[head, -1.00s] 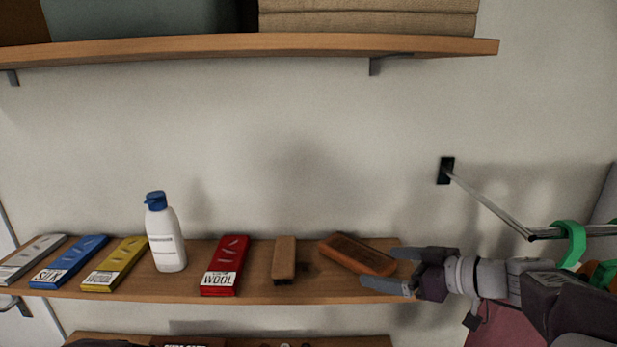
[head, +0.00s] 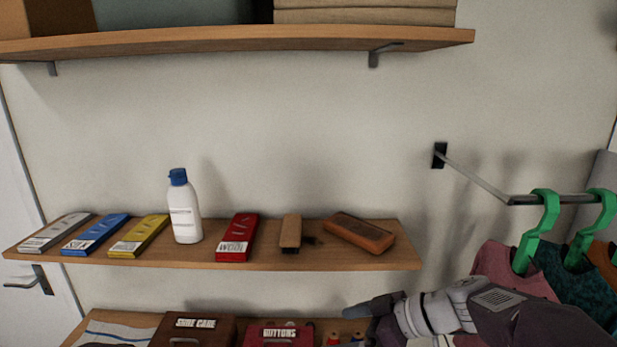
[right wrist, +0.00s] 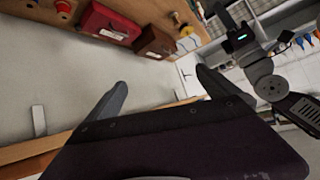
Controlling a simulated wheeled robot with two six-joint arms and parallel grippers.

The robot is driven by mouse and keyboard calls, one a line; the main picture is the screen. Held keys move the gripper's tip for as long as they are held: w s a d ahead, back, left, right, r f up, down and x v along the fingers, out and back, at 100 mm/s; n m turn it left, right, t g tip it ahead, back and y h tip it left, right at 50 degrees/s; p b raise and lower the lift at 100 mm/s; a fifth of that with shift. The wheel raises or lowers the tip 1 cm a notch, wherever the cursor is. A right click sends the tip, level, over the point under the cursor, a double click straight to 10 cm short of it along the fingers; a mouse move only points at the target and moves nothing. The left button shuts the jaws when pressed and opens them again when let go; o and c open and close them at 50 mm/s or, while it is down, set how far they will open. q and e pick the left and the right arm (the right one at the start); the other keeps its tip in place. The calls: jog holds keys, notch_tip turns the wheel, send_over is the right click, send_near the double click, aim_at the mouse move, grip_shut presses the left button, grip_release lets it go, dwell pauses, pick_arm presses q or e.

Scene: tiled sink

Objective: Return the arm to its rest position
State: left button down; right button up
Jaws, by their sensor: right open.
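My right gripper (head: 372,312) is in the lower right of the head view, below the front edge of the middle shelf and in front of the lower shelf. In the right wrist view its two fingers (right wrist: 160,90) are spread apart with nothing between them. My right arm reaches in from the lower right corner of the head view.
The middle shelf (head: 270,263) holds several coloured boxes, a white bottle (head: 185,212) and two brushes, including a reddish-brown one (head: 359,233). Hangers with clothes (head: 535,235) hang close to my right arm. A red buttons box (head: 277,336) is on the lower shelf.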

jog(key=s+d+f+m+g+h+b, duration=0.1)
jog(key=s+f+g+h, duration=0.15)
jog(key=s+f, duration=0.45)
jog(key=s+d+f+m+g+h+b, duration=0.2)
jog(key=s+f+h, duration=0.15)
jog(key=f, duration=0.65)
jog(key=s+d+f+m+t+h, duration=0.1)
jog(key=d+f+m+h, duration=0.2)
jog(key=d+m, duration=0.5)
jog(key=shift+s+f+m+h, duration=0.15)
jog(key=shift+f+m+h, duration=0.25)
jog(key=shift+f, duration=0.2)
jog(key=shift+t, duration=0.25)
